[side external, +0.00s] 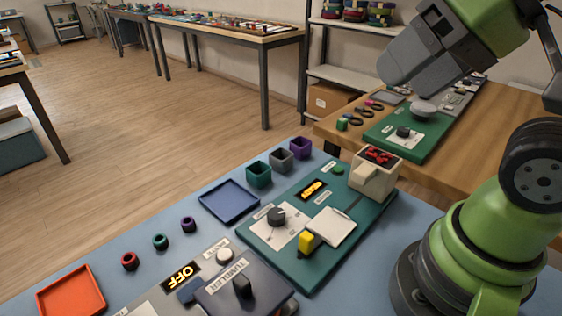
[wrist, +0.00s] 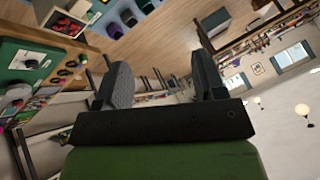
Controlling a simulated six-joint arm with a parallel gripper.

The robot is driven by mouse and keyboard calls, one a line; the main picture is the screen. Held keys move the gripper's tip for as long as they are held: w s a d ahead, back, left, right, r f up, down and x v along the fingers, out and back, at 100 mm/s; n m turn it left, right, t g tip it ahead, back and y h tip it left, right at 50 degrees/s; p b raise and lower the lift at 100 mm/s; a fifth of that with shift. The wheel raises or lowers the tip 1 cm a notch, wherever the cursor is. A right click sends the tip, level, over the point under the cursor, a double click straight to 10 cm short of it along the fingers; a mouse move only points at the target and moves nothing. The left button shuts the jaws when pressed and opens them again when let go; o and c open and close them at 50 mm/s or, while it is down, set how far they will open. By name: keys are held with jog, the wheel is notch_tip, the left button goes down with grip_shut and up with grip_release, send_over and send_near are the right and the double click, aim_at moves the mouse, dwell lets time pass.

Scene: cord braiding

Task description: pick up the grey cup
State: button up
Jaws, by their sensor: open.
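The grey cup (side external: 281,160) is small, square and open-topped. It stands upright on the blue table at its far edge, in a row between a teal cup (side external: 258,174) and a purple cup (side external: 300,147). My gripper (side external: 400,76) is raised high at the upper right, well above and to the right of the cup, and apart from it. In the wrist view my gripper (wrist: 162,72) has its two dark fingers spread with nothing between them. That view looks out across the room; small cups show at its top, but I cannot surely tell the grey one.
A blue tray (side external: 229,201) lies in front of the cups. A green board (side external: 300,268) with a knob, a yellow switch and a beige box (side external: 376,174) is to their right. Three small rings and a red tray (side external: 71,292) lie at the left. A wooden bench stands behind.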

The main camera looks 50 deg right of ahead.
jog(key=w+d+n+g, duration=0.1)
jog(key=w+d+g, duration=0.1)
jog(key=w, duration=0.8)
jog(key=n+g+h, duration=0.2)
jog(key=n+g, duration=0.1)
jog(key=g, duration=0.1)
send_over(281, 157)
jog(key=s+a, duration=0.2)
jog(key=s, duration=0.1)
notch_tip(281, 157, down, 24)
jog(key=shift+d+f, duration=0.1)
jog(key=shift+f, duration=0.15)
jog(key=shift+w+f, duration=0.15)
jog(key=shift+f, duration=0.85)
jog(key=shift+w+f, duration=0.2)
jog(key=shift+f, duration=0.85)
jog(key=shift+w+f, duration=0.15)
jog(key=shift+f, duration=0.85)
jog(key=c, duration=0.7)
